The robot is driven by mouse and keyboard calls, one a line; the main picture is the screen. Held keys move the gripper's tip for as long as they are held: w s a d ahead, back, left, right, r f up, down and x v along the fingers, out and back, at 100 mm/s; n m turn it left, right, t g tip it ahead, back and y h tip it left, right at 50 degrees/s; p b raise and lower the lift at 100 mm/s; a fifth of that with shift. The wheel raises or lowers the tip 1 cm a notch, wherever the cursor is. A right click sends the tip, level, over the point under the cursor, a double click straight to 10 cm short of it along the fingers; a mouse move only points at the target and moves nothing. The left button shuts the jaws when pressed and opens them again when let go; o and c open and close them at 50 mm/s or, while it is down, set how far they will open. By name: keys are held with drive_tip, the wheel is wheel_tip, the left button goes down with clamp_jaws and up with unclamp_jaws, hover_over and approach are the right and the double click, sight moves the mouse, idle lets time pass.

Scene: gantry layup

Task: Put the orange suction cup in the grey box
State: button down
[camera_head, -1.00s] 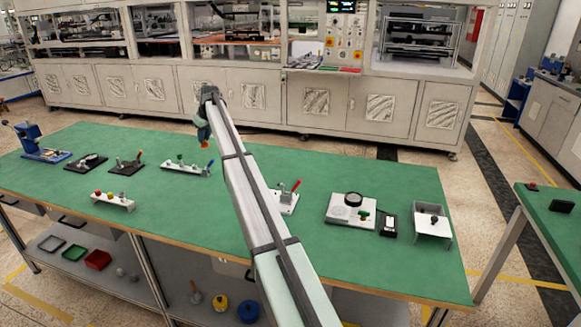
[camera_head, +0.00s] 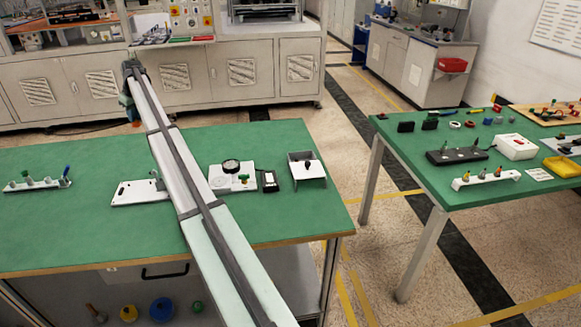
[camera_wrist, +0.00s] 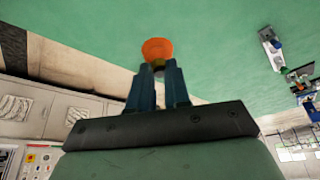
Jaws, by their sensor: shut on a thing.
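The orange suction cup (camera_wrist: 157,49) is between my fingertips in the wrist view, with its round orange face outward. My gripper (camera_wrist: 158,72) is shut on it. In the head view my gripper (camera_head: 131,104) hangs at the end of my arm near the far edge of the green table, and the cup shows as a small orange spot (camera_head: 136,123) below it. It appears to be above the table top, clear of the parts there.
The green table (camera_head: 80,225) holds a white plate (camera_head: 138,192), a dial unit (camera_head: 232,168) and an open pale stand (camera_head: 306,170). A second green table (camera_head: 425,200) at right carries a white box (camera_head: 516,146), a yellow tray (camera_head: 563,167) and small parts. A floor gap separates the tables.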

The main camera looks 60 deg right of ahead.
drive_tip(key=s+d+f+m+h, duration=0.1)
drive_tip(key=s+d+f+m, duration=0.1)
drive_tip(key=s+d, duration=1.35)
drive_tip(key=s+d+f+m+h, duration=0.1)
drive_tip(key=s+d+f+m, duration=0.15)
drive_tip(key=s+d, duration=1.35)
drive_tip(key=s+d+f+m+h, duration=0.1)
drive_tip(key=s+d+m, duration=0.45)
drive_tip(key=s, duration=0.95)
drive_tip(key=s+a+f+m+g, duration=0.1)
drive_tip(key=s+a+m+g, duration=0.1)
drive_tip(key=s+m+g, duration=1)
drive_tip(key=f+m+t, duration=0.1)
drive_tip(key=f+m, duration=0.1)
drive_tip(key=f, duration=0.1)
drive_tip(key=f+m+t, duration=0.2)
drive_tip(key=f, duration=0.1)
drive_tip(key=s+f+m+t, duration=0.1)
drive_tip(key=f+m, duration=0.1)
drive_tip(key=f, duration=0.2)
drive_tip(key=shift+h, duration=0.3)
drive_tip(key=c, duration=1.3)
unclamp_jaws()
drive_tip(key=shift+r, duration=0.1)
